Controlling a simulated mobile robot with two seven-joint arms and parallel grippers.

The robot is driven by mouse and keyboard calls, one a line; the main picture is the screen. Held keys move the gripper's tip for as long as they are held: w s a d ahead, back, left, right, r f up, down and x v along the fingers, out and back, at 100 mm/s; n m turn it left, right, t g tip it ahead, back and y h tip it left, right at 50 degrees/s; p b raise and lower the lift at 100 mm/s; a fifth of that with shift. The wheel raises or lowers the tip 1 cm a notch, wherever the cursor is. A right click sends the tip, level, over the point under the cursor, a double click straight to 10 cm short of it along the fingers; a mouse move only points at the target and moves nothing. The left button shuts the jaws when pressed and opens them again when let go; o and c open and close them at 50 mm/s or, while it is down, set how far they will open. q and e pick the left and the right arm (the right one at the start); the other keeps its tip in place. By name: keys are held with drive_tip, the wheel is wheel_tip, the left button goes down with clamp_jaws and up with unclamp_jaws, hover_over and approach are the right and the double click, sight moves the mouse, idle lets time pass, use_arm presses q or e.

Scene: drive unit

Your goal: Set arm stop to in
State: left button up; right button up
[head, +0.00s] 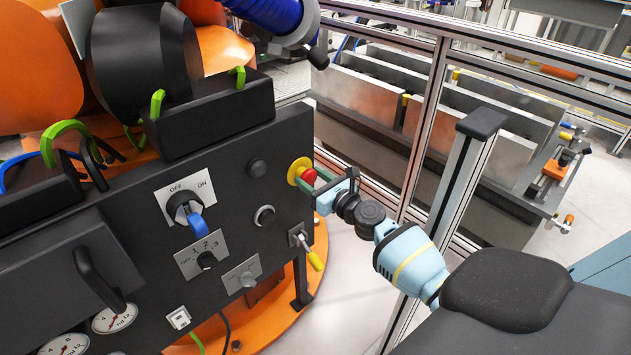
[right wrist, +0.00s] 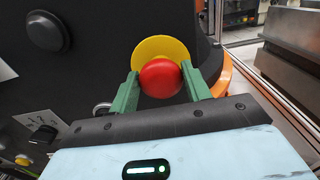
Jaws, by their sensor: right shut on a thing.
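The arm stop is a red mushroom button (head: 308,176) on a yellow round backing (head: 298,166), at the upper right of the black drive unit panel (head: 240,220). In the right wrist view the red button (right wrist: 160,78) sits between the two green fingers, in front of the yellow disc (right wrist: 156,50). My right gripper (head: 318,181) is at the button with its fingers on either side, shut on it. The right gripper's fingers also show in the right wrist view (right wrist: 164,90). How far the button is pressed cannot be told. My left gripper is not in view.
Left of the button are a black round knob (head: 256,167) and a blue-handled OFF/ON switch (head: 190,212). Below it is a yellow-tipped lever (head: 314,260). A metal-framed fence (head: 425,120) stands close behind my right arm.

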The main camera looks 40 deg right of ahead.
drive_tip(key=shift+r, duration=0.1)
drive_tip(key=o, duration=1.1)
drive_tip(key=shift+w, duration=0.1)
drive_tip(key=shift+o, duration=1)
drive_tip(key=shift+w, duration=0.1)
drive_tip(key=s+p, duration=0.1)
drive_tip(key=s, duration=0.7)
drive_tip(key=shift+d, duration=0.3)
drive_tip(key=shift+w, duration=0.1)
